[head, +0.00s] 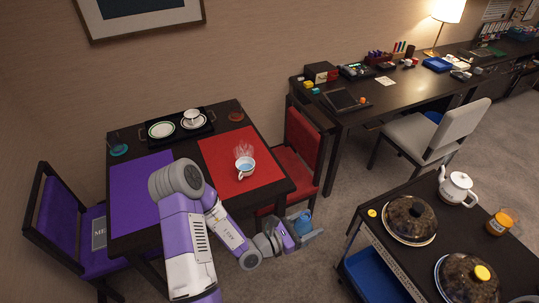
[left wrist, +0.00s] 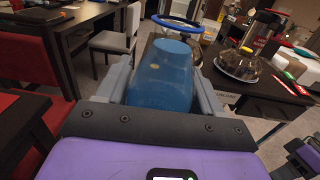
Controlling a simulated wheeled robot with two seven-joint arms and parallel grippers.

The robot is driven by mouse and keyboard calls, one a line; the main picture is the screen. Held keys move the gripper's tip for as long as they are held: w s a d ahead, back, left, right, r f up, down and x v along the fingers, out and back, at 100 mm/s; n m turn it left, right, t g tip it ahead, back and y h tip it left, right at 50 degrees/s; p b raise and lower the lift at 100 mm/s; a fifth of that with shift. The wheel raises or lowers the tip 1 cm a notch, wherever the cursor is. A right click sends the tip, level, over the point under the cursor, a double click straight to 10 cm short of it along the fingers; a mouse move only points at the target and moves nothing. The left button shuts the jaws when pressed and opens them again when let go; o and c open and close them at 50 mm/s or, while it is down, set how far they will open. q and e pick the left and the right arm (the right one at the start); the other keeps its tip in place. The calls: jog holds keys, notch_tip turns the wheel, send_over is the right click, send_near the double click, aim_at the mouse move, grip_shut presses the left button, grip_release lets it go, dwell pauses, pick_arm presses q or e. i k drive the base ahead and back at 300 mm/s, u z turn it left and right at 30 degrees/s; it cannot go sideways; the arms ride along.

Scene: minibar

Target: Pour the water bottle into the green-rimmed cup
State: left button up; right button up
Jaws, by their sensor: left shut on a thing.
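My left gripper (head: 308,233) is shut on a translucent blue bottle (head: 303,221), held out beyond the dining table's right edge. In the left wrist view the bottle (left wrist: 160,80) fills the space between the fingers. A white cup (head: 192,117) stands on a saucer on the black tray at the table's back; its rim colour is too small to be sure of. Another white cup (head: 245,166), with bluish liquid and steam above it, stands on the red mat. The bottle is to the right of both cups and apart from them. My right gripper is not in the head view.
A green-rimmed plate (head: 161,130) lies on the tray (head: 143,143). A red chair (head: 303,145) stands between dining table and desk. A cart with lidded dishes (head: 409,218) and a white teapot (head: 456,187) is at the right. Open carpet separates table and cart.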

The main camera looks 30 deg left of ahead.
aim_at(245, 166)
jog(key=u, duration=0.1)
jog(key=i, duration=0.6)
jog(key=u, duration=0.8)
jog(key=i, duration=0.55)
jog(key=u, duration=0.55)
